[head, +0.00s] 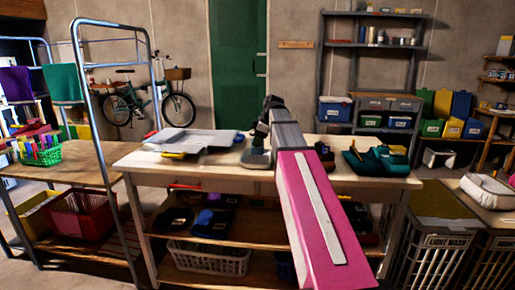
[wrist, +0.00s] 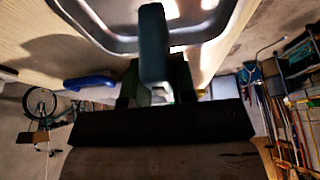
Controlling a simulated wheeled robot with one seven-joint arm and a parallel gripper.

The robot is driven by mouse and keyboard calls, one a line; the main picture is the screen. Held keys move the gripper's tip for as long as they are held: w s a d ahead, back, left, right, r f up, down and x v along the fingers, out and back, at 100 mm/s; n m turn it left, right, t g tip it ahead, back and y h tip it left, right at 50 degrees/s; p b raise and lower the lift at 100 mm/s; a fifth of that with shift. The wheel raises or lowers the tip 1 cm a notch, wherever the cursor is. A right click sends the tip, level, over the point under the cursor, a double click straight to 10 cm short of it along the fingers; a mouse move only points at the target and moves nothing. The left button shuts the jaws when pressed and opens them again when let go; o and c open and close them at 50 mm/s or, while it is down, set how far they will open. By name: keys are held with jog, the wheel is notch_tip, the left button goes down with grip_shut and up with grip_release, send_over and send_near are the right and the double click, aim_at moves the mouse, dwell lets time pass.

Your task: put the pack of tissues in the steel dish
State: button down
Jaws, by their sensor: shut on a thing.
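The steel dish (head: 203,136) is a wide, shallow grey tray on the left part of the worktable. Its rim also shows at the top of the wrist view (wrist: 112,42). My gripper (head: 257,146) is just right of the dish, low over the table. It is shut on a narrow dark teal thing (wrist: 153,45), which I take to be the pack of tissues. The held thing stands out past the fingers and overlaps the dish rim in the wrist view. Its contact with the table or dish cannot be told. My pink forearm hides part of the table.
A dark green object (head: 375,160) sits on the table's right side. A yellow item (head: 174,155) lies at the dish's front edge. A blue item (wrist: 90,82) is beside the dish. A metal frame (head: 110,140) stands at the left. The table's front left strip is clear.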

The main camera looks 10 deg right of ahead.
jog(key=shift+f, duration=1.35)
jog(key=c, duration=0.9)
grip_release()
jog(key=shift+f, duration=0.1)
jog(key=shift+c, duration=0.2)
jog(key=v, duration=1.2)
jog(key=shift+a, duration=0.1)
